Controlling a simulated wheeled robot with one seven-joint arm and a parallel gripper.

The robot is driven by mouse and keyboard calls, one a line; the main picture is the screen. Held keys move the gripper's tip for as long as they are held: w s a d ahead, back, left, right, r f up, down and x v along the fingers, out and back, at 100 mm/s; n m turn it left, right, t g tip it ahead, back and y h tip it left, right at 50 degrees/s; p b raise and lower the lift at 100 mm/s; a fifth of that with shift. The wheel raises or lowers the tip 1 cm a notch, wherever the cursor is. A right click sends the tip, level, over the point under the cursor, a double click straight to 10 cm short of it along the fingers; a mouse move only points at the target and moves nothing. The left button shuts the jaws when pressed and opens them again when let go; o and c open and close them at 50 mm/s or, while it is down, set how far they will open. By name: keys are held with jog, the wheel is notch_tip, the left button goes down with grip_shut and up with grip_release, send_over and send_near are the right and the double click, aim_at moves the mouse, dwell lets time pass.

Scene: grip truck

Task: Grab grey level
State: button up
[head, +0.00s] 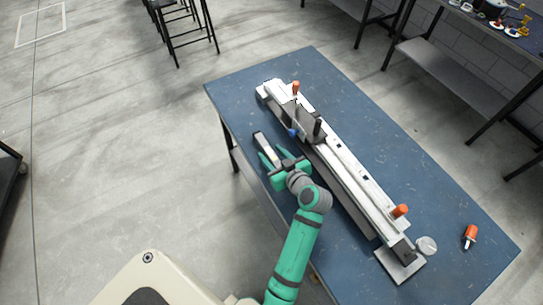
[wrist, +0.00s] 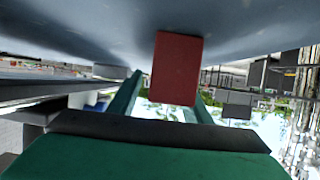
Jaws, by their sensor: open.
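The grey level (head: 264,143) is a short, light grey bar with a dark side. It lies on the blue table near its left edge in the head view. My gripper (head: 273,156) is open, low over the table, with its green fingers at the near end of the level. In the wrist view a dark red block face (wrist: 176,68), seemingly the level's end, shows between and ahead of the fingers (wrist: 160,100). Whether the fingers touch it cannot be told.
A long white rail fixture (head: 350,170) with orange handles runs along the blue table (head: 390,125), close to the right of my gripper. An orange-handled tool (head: 470,236) and a round grey piece (head: 427,246) lie at the right end. The table's right side is mostly clear.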

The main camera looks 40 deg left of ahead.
jog(key=shift+s+a, duration=0.15)
jog(key=shift+a, duration=0.05)
grip_shut()
jog(key=shift+d+r, duration=0.1)
